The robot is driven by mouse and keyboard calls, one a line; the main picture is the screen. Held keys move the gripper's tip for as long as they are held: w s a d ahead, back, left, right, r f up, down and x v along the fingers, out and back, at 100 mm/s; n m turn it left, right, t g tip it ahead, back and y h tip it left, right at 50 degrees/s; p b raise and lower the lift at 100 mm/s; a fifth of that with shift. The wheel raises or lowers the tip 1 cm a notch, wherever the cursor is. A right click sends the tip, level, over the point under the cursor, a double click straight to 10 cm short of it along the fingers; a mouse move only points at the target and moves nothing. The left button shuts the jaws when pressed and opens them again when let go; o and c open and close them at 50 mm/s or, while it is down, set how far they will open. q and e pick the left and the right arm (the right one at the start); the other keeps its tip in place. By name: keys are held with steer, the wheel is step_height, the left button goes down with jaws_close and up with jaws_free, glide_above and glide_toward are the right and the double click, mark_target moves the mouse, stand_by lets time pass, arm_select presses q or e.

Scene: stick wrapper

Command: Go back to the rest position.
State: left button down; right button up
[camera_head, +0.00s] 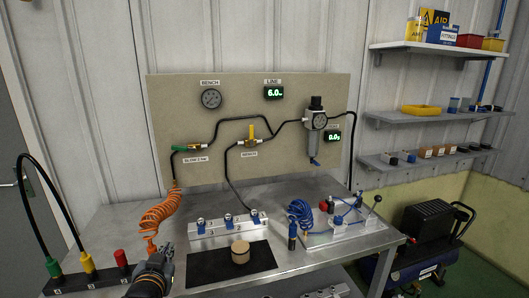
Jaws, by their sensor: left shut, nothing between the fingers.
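My left gripper (165,254) comes in at the bottom left of the head view, in front of the metal bench (118,222). It is shut with nothing seen between its fingers. Its tips are close to the lower end of an orange coiled hose (157,214) and left of a black mat (207,270); whether they touch anything is hard to tell. A tan round block (240,252) stands on the mat. My right gripper is not in view.
A strip with yellow (87,263) and red (121,258) fittings lies left of my gripper. A metal block with several blue-tabbed fittings (229,228) stands behind the mat. A blue coiled hose (299,212) and a clear plate (335,231) are on the right. A gauge panel (215,125) stands behind.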

arm_select(q)
steer(key=s+d+f+g+h, duration=0.15)
steer(key=s+f+g, duration=0.95)
steer(key=s+f, duration=1.25)
steer(key=s+a+f+g+p, duration=0.1)
steer(key=s+a+f+p, duration=0.15)
steer(key=f, duration=1.85)
steer(key=s+a+f+g+p, duration=0.1)
steer(key=s+f+p, duration=0.1)
steer(key=s+f, duration=1.3)
steer(key=s, duration=0.4)
steer(key=shift+s+a+g, duration=0.25)
steer(key=shift+s+g, duration=0.05)
steer(key=shift+s, duration=0.05)
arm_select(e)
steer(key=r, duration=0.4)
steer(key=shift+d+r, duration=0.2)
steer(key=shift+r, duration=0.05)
